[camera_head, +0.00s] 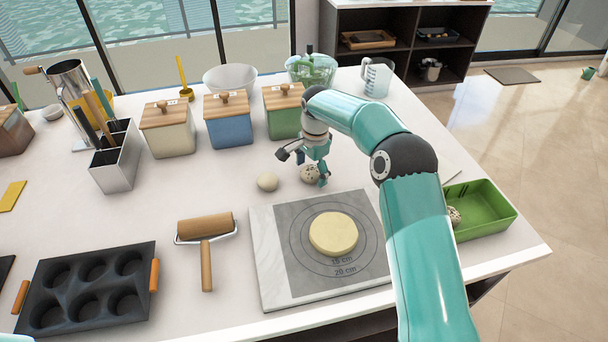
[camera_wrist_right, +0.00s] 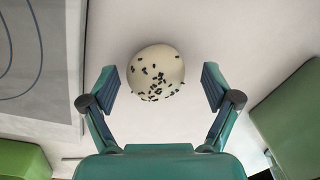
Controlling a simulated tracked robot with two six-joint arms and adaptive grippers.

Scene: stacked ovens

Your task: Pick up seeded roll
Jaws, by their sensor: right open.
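The seeded roll (camera_head: 308,174), pale with dark seeds, lies on the white counter behind the pastry board. It shows large in the right wrist view (camera_wrist_right: 156,68). My right gripper (camera_head: 312,170) points down at it from above, and its fingers partly cover the roll in the head view. In the right wrist view the right gripper (camera_wrist_right: 158,88) is open, with one finger on each side of the roll and visible gaps between. A plain roll (camera_head: 267,181) lies just left of the seeded one. My left gripper is not in view.
A marble board with a grey mat (camera_head: 300,272) and dough disc (camera_head: 333,233) lies in front. A green tray (camera_head: 487,214) holding a speckled roll stands right. Lidded canisters (camera_head: 228,127) stand behind left. A rolling pin (camera_head: 206,230) and muffin tin (camera_head: 88,292) lie left.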

